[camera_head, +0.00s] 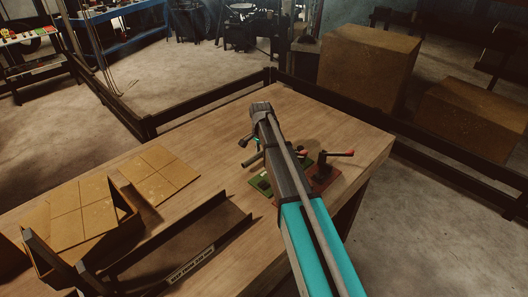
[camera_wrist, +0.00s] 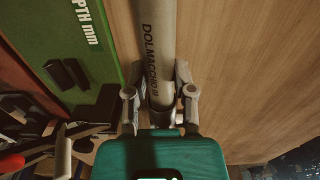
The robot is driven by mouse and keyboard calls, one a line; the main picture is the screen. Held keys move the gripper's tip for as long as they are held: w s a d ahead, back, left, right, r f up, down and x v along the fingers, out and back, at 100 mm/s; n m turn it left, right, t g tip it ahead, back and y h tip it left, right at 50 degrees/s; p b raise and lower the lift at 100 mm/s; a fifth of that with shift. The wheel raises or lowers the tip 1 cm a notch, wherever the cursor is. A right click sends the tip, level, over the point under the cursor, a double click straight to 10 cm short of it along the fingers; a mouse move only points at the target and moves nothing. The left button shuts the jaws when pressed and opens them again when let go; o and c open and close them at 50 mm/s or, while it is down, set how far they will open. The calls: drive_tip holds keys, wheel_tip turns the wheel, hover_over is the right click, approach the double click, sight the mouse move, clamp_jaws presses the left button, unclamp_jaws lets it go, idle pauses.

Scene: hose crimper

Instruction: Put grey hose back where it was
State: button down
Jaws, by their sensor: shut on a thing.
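The grey hose (camera_wrist: 157,35), with dark lettering on it, runs down between the fingers of my gripper (camera_wrist: 160,98) in the wrist view. Both fingers are shut on it. Its far end runs out of the top of that view. A green board (camera_wrist: 55,35) marked "DEPTH mm" lies left of the hose, with small black blocks on it. In the head view, my arm hides my gripper's fingertips and I cannot clearly make out the hose. The green board (camera_head: 262,184) shows partly beside my arm there, next to a red-based device (camera_head: 323,172) with a red-tipped handle.
The wooden table (camera_head: 235,135) is clear at its back left. A long open tray (camera_head: 190,240) with a label strip lies at front left. Cardboard boxes (camera_head: 365,65) stand behind a dark rail.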

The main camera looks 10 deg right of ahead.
drive_tip(key=shift+f+b, duration=0.65)
drive_tip(key=shift+f, duration=0.2)
idle(0.3)
drive_tip(key=shift+f+b, duration=0.35)
drive_tip(key=shift+b, duration=0.05)
drive_tip(key=shift+c, duration=1.9)
unclamp_jaws()
drive_tip(key=shift+s, duration=0.1)
drive_tip(key=o, duration=0.4)
drive_tip(key=shift+r, duration=0.15)
